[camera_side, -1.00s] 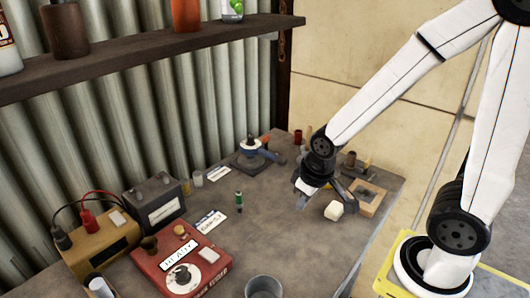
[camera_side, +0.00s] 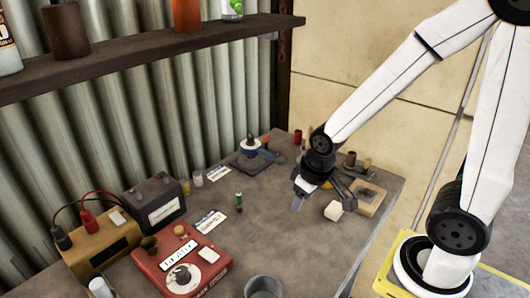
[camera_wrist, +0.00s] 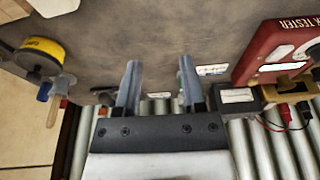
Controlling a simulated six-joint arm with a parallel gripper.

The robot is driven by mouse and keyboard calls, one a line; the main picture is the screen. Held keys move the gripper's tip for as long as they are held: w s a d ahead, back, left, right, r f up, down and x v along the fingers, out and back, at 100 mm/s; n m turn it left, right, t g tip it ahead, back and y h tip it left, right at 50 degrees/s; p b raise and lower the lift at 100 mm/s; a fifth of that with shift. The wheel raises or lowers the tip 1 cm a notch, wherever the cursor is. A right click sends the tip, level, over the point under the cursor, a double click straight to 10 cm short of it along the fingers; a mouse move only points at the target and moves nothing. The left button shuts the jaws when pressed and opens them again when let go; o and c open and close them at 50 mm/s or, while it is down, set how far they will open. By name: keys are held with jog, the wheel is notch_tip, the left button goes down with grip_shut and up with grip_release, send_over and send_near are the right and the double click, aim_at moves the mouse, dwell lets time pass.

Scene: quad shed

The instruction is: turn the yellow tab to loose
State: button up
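My gripper (camera_side: 297,204) is open and empty above the bench. In the wrist view its two fingers (camera_wrist: 160,62) stand apart with only bare bench between their tips. I cannot tell whether this is the yellow tab. No "loose" mark is readable.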

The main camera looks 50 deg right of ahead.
jog(key=w+d+m, duration=0.3)
jog(key=d+m, duration=0.2)
jog(key=d, duration=0.4)
jog(key=r+m+g, duration=0.2)
jog(key=m+g, duration=0.1)
jog(key=m, duration=1)
send_over(369, 160)
jog(key=shift+f, duration=0.2)
jog(key=shift+a+f, duration=0.1)
jog(key=shift+f, duration=3.85)
grip_shut()
